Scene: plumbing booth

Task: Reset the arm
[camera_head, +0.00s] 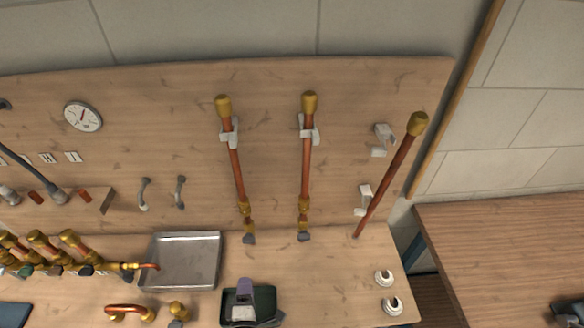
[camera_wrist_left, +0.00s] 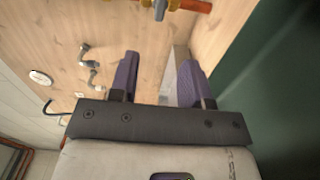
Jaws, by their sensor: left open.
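A grey metal strip shows behind the fingers, against the wood. Most of my left arm is hidden in the head view. I do not make out my right gripper in either view.
Two upright copper pipes (camera_head: 236,165) (camera_head: 306,160) sit in clips on the wooden back board (camera_head: 270,110); a third copper pipe (camera_head: 390,180) leans at the right. A metal tray (camera_head: 182,262) and brass fittings (camera_head: 75,245) lie left. A dark green surface (camera_wrist_left: 285,90) is close by the left wrist.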

